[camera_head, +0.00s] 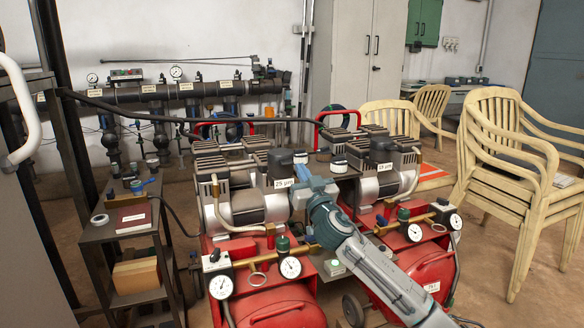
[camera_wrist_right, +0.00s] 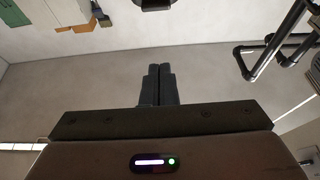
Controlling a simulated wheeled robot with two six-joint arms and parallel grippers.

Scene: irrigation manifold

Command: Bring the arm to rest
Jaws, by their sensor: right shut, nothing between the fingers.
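My right arm (camera_head: 370,265) reaches in from the bottom right, in front of the red compressors. Its gripper (camera_head: 303,176) is raised near the "25 µm" filter tags, and I cannot tell from this view how far it is from them. In the right wrist view the two dark fingers (camera_wrist_right: 158,84) lie side by side, shut and empty, against a plain pale surface. My left gripper is not in view.
Two red compressors (camera_head: 282,308) with gauges fill the middle. A dark shelf rack (camera_head: 110,232) stands left, and a pipe manifold (camera_head: 165,93) runs along the back wall. Stacked cream chairs (camera_head: 512,150) stand right. Bare floor (camera_head: 480,262) shows between compressors and chairs.

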